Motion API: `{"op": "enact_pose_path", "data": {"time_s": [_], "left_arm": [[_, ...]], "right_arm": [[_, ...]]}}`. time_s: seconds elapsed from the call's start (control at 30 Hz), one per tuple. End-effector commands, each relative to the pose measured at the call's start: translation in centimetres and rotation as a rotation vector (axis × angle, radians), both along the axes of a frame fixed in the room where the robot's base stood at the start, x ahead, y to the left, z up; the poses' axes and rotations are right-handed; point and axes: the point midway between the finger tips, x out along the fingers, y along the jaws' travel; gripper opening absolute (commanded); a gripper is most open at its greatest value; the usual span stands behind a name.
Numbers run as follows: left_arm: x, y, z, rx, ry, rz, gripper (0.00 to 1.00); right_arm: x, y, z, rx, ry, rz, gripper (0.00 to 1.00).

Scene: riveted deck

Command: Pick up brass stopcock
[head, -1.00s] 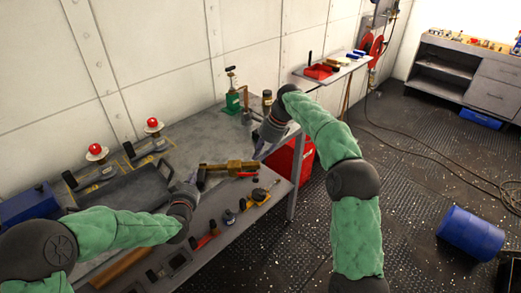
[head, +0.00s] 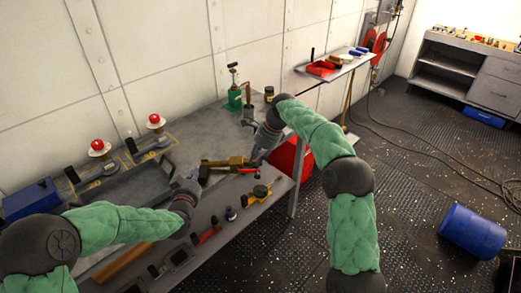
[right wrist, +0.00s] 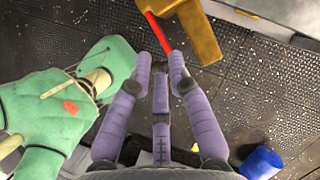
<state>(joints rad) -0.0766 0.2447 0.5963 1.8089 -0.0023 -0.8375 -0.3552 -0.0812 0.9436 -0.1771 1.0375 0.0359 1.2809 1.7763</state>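The brass stopcock (head: 232,162) lies on the grey workbench between my two grippers, with a dark part at its left end and a red piece by its right end. Its brass body also shows at the top of the right wrist view (right wrist: 200,32), just beyond the fingertips. My right gripper (head: 257,157) is at the stopcock's right end; in the right wrist view its purple fingers (right wrist: 160,62) are apart with nothing between them. A red rod runs close to the right finger; contact is unclear. My left gripper (head: 195,174) is near the left end, its fingers too small to read.
A yellow and black tool (head: 257,194) and a red-handled tool (head: 207,234) lie along the bench's front. A green cylinder (head: 234,98) and dark jar (head: 269,94) stand behind.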

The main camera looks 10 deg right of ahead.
Motion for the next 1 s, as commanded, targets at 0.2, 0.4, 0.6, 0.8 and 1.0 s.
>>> {"op": "enact_pose_path", "data": {"time_s": [0.2, 0.4, 0.6, 0.8, 1.0], "left_arm": [[0.0, 0.0, 0.0, 0.000, 0.000, 0.000, 0.00], [0.0, 0.0, 0.0, 0.000, 0.000, 0.000, 0.00], [0.0, 0.0, 0.0, 0.000, 0.000, 0.000, 0.00], [0.0, 0.0, 0.0, 0.000, 0.000, 0.000, 0.00], [0.0, 0.0, 0.0, 0.000, 0.000, 0.000, 0.00]], "right_arm": [[0.1, 1.4, -3.3, 0.000, 0.003, 0.001, 0.20], [0.3, 2.2, -5.2, 0.000, 0.001, 0.000, 0.20], [0.3, 2.4, -5.9, 0.000, 0.000, 0.000, 0.20], [0.3, 2.4, -5.9, 0.000, -0.001, 0.000, 0.20], [0.3, 2.4, -5.8, 0.000, -0.001, 0.000, 0.00]]}}
